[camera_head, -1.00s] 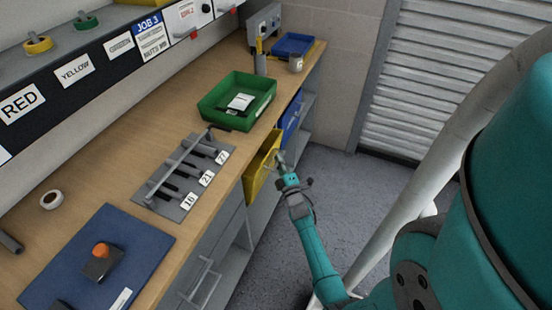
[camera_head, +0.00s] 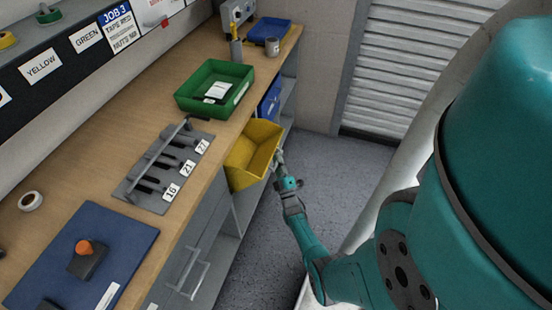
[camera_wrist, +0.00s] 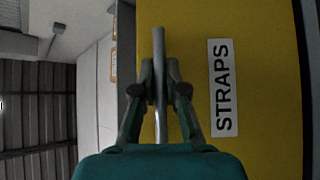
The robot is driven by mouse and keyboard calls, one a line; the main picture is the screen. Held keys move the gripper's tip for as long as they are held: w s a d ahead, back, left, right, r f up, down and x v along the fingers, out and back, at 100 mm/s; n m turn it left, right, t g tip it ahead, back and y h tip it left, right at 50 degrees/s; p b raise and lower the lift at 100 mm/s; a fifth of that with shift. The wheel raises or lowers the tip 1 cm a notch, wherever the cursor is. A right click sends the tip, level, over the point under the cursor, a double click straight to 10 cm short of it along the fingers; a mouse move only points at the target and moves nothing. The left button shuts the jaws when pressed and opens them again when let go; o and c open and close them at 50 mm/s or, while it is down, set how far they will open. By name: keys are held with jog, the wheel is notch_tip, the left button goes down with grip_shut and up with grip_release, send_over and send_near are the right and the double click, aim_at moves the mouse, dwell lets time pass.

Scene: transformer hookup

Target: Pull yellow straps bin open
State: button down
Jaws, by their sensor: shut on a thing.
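The yellow straps bin (camera_head: 252,152) is pulled partway out from under the bench edge, and its hollow inside shows from above. In the wrist view its yellow front (camera_wrist: 265,120) fills the right side, with a white label (camera_wrist: 222,88) reading STRAPS. My gripper (camera_head: 279,160) is at the bin's front. In the wrist view my gripper (camera_wrist: 159,88) is shut on a grey bar handle (camera_wrist: 159,45) that runs along the bin's front. I cannot make out any contents in the bin.
A green tray (camera_head: 214,88) stands on the wooden bench above, and a blue bin (camera_head: 270,100) sits under the bench beyond the yellow one. A grey cabinet handle (camera_head: 187,276) is nearer. The floor (camera_head: 335,170) right of the bench is clear.

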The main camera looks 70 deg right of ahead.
jog(key=shift+f, duration=0.1)
dwell(0.3)
jog(key=c, duration=1.2)
grip_release()
jog(key=v, duration=1.2)
